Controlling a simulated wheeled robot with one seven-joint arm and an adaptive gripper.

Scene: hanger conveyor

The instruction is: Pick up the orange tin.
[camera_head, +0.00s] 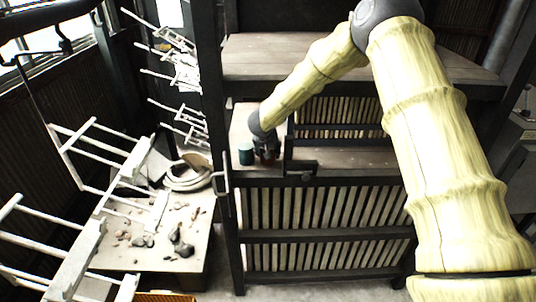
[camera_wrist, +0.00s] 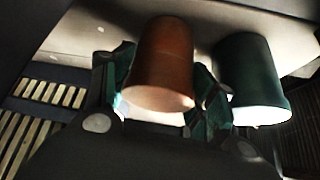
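The orange tin (camera_wrist: 160,62) is a brownish-orange cylinder, wider at the end facing the wrist camera. It stands between the two fingers of my gripper (camera_wrist: 165,85). The dark green finger pads lie against both of its sides, and the gripper looks shut on it. In the head view the orange tin (camera_head: 268,157) is a small dark reddish shape under my gripper (camera_head: 264,140), partly hidden by it. It appears to be at shelf height; whether it touches the shelf cannot be told.
A dark green tin (camera_wrist: 252,75) stands close beside the orange tin; it also shows in the head view (camera_head: 246,154). The tins are at a dark-framed shelf (camera_head: 345,158) with slatted sides. White hanger racks (camera_head: 105,190) and a table with stones (camera_head: 150,255) are to the left.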

